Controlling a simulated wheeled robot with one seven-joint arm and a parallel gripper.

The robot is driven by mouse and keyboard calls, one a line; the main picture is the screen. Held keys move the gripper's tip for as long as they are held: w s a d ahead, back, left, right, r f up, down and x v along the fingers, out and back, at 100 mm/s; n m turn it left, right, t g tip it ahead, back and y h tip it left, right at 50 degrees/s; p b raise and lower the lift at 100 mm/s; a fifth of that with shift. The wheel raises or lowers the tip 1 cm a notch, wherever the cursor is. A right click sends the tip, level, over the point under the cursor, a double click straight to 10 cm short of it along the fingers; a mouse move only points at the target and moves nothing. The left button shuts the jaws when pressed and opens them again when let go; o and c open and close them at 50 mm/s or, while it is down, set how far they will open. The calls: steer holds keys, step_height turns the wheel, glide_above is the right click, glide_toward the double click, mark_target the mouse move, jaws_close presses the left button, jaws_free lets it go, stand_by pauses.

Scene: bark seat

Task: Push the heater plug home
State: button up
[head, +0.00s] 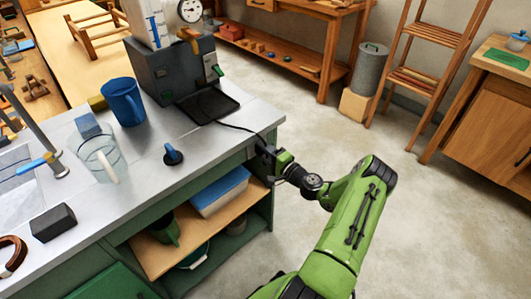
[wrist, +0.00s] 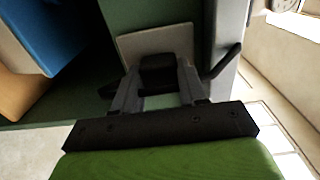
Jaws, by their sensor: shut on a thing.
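The plug (wrist: 157,72) is a black block between my gripper's fingers in the wrist view. My gripper (wrist: 159,88) is shut on it. A pale socket plate (wrist: 188,42) on the green end panel lies directly beyond the plug. The plug covers the plate's middle, so I cannot tell how far in it sits. In the head view my gripper (head: 266,158) is at the counter's right end, below the top; the plug is hidden there. A black cord (head: 234,126) runs from the dark grey heater (head: 172,72) over the counter edge. It also shows right of the fingers (wrist: 227,60).
The counter top (head: 215,141) holds a blue mug (head: 123,101), a clear glass jug (head: 100,156) and a dark blue knobbed object (head: 173,154). An open shelf (head: 155,257) with a blue-lidded box (head: 220,190) is left of my gripper. The floor to the right is clear.

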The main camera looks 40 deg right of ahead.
stand_by(0.4)
steer(key=shift+s, duration=1.25)
stand_by(1.1)
steer(key=shift+w+b, duration=0.55)
steer(key=shift+w, duration=0.75)
stand_by(0.7)
steer(key=o, duration=1.1)
steer(key=shift+o, duration=0.2)
